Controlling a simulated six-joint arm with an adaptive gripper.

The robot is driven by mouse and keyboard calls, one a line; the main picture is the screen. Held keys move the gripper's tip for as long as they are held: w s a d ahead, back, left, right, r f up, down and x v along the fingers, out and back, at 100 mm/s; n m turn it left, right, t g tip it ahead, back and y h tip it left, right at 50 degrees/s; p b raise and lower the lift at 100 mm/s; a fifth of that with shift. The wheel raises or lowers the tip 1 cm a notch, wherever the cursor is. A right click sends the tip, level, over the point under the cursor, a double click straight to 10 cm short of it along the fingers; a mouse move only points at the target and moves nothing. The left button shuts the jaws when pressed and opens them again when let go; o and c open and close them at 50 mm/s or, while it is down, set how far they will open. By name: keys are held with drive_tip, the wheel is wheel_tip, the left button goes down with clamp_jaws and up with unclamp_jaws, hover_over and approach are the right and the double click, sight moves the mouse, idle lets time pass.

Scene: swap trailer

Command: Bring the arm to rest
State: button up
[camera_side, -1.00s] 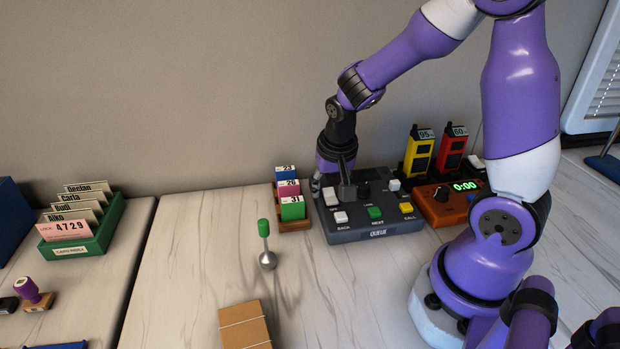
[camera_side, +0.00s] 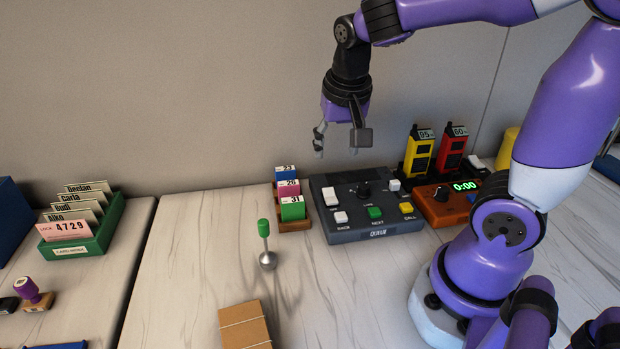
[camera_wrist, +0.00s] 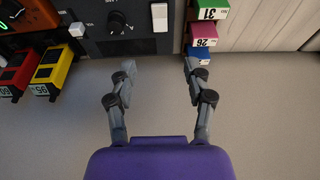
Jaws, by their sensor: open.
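My gripper (camera_side: 319,143) hangs in the air above the back of the dark grey queue panel (camera_side: 376,234), pointing down, with my purple arm bent over from the right. In the wrist view my gripper (camera_wrist: 158,68) has its two fingers apart with nothing between them. The panel (camera_wrist: 140,45) shows at the top of that view, with a black knob and white switches. My gripper touches nothing that I can see.
A wooden rack (camera_side: 296,224) with numbered cards stands left of the panel. An orange timer box (camera_side: 436,212) and yellow (camera_side: 418,155) and red (camera_side: 452,150) handsets stand to its right. The wall is close behind.

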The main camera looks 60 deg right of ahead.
drive_tip(key=shift+a+r, duration=0.1)
drive_tip(key=shift+r, duration=0.2)
drive_tip(key=shift+s, duration=0.1)
drive_tip(key=s+a+r+n+t+y, duration=0.1)
drive_tip(key=s+a+n+t+y, duration=0.1)
drive_tip(key=s+a+n, duration=0.3)
drive_tip(key=a+n+t, duration=0.1)
drive_tip(key=n, duration=0.3)
drive_tip(key=shift+s+a+r, duration=0.2)
drive_tip(key=shift+a+r, duration=0.1)
drive_tip(key=shift+a, duration=0.05)
idle(0.7)
